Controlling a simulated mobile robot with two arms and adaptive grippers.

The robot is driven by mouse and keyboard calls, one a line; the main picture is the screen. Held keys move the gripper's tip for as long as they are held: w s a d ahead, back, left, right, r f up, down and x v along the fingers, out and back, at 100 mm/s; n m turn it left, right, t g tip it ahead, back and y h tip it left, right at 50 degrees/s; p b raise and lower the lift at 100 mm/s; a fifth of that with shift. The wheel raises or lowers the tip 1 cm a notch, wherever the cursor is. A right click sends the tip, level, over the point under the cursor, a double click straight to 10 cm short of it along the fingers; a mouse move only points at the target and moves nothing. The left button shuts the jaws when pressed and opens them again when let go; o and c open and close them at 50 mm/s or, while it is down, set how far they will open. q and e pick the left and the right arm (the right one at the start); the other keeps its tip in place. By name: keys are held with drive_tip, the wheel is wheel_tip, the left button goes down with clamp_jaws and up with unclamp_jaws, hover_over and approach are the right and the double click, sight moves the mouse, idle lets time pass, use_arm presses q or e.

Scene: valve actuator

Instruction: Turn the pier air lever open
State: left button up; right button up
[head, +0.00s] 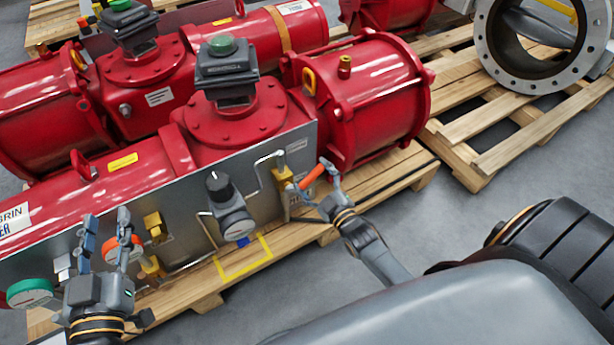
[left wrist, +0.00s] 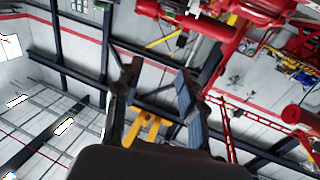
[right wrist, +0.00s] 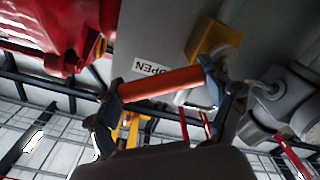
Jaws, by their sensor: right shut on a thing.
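The pier air lever (head: 311,176) has an orange handle on a brass valve (head: 282,174) at the right end of the grey panel (head: 190,200). My right gripper (head: 322,178) is shut on the handle. In the right wrist view the orange handle (right wrist: 160,84) lies across between the fingers, beside the brass fitting (right wrist: 207,40). My left gripper (head: 107,228) is open and empty, fingers pointing up, in front of the panel's left part. The left wrist view shows nothing between its fingers.
A gauge with a black knob above it (head: 236,222) and bent metal tubing stand out from the panel between my grippers. A red actuator (head: 235,120) sits behind the panel on a wooden pallet (head: 395,180). Grey floor is clear in front.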

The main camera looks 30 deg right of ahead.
sight(300, 184)
drive_tip(key=r+n+p, duration=0.1)
drive_tip(key=a+r+n+p, duration=0.1)
drive_tip(key=shift+w+a+r+n, duration=0.1)
drive_tip(key=shift+w+a+n, duration=0.05)
drive_tip(key=shift+n, duration=0.25)
drive_tip(key=a+n+p, duration=0.1)
drive_tip(key=n, duration=0.1)
drive_tip(key=a+r+n, duration=0.1)
drive_tip(key=n, duration=0.1)
drive_tip(key=shift+a+p, duration=0.15)
drive_tip(key=shift+p, duration=0.2)
use_arm(q)
drive_tip(key=s+a+f+g+y, duration=0.1)
drive_tip(key=s+a+f+g, duration=0.2)
drive_tip(key=s+f+g, duration=0.2)
drive_tip(key=s+a+f+g+y, duration=0.2)
drive_tip(key=s+f+g, duration=0.4)
drive_tip(key=f, duration=0.3)
drive_tip(key=shift+s+a+f+g, duration=0.3)
drive_tip(key=shift+s+a+f, duration=0.1)
drive_tip(key=shift+s+a, duration=0.15)
use_arm(e)
drive_tip(key=shift+a+r+n, duration=0.1)
drive_tip(key=shift+a+n, duration=0.45)
drive_tip(key=shift+n, duration=0.4)
drive_tip(key=shift+a+r+n, duration=0.1)
drive_tip(key=shift+a+n, duration=0.45)
drive_tip(key=shift+n, duration=0.4)
